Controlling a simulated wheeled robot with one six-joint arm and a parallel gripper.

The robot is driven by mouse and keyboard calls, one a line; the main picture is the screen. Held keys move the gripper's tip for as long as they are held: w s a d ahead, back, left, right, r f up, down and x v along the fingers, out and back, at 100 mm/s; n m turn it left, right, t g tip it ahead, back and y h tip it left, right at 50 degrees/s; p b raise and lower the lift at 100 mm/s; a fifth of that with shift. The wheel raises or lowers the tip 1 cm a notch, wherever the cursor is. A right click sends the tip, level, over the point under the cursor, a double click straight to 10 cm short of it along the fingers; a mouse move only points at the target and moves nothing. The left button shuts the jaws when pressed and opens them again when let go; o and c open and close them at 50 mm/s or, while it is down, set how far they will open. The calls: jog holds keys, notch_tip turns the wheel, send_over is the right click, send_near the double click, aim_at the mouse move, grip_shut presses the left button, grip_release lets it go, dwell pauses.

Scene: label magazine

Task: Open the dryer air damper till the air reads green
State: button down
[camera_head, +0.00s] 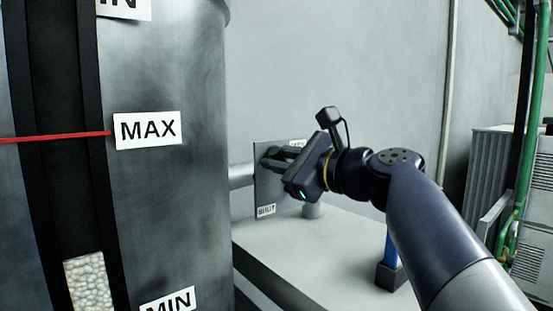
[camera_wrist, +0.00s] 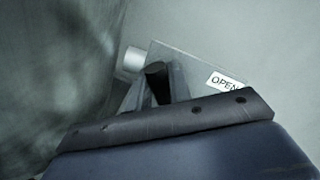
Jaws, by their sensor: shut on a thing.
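The damper plate (camera_head: 266,190) is a grey upright panel at the end of a pipe, in the middle of the head view. A SHUT label (camera_head: 266,211) is at its lower left, and a partly hidden label (camera_head: 298,143) is at its top right. The wrist view shows an OPEN label (camera_wrist: 226,82) on the plate. My gripper (camera_head: 273,157) is at the plate, shut on the dark damper handle (camera_wrist: 157,72). The handle's end shows between the fingers in the wrist view; the rest is hidden. No air reading shows in either view.
A large grey tank (camera_head: 165,220) with MAX (camera_head: 148,130) and MIN labels, a red line and a sight strip of pale pellets stands close on the left. A blue post (camera_head: 390,247) in a dark block stands below my arm. Grey cabinets (camera_head: 487,165) and green pipes are at right.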

dwell(0.3)
jog(key=m+p, duration=0.1)
jog(key=d+r+m+p, duration=0.1)
jog(key=shift+w+d+r+p, duration=0.1)
jog(key=shift+w+r+p, duration=0.05)
jog(key=shift+w+p, duration=0.2)
jog(key=shift+w+d+r+m+t+p, duration=0.1)
jog(key=shift+w+d+m+t+p, duration=0.35)
jog(key=shift+m, duration=0.65)
jog(key=shift+d, duration=0.15)
jog(key=c, duration=1.3)
grip_release()
jog(key=shift+c, duration=0.2)
jog(key=b+v, duration=0.2)
jog(key=v, duration=0.8)
jog(key=shift+s+d, duration=0.3)
jog(key=shift+d, duration=0.05)
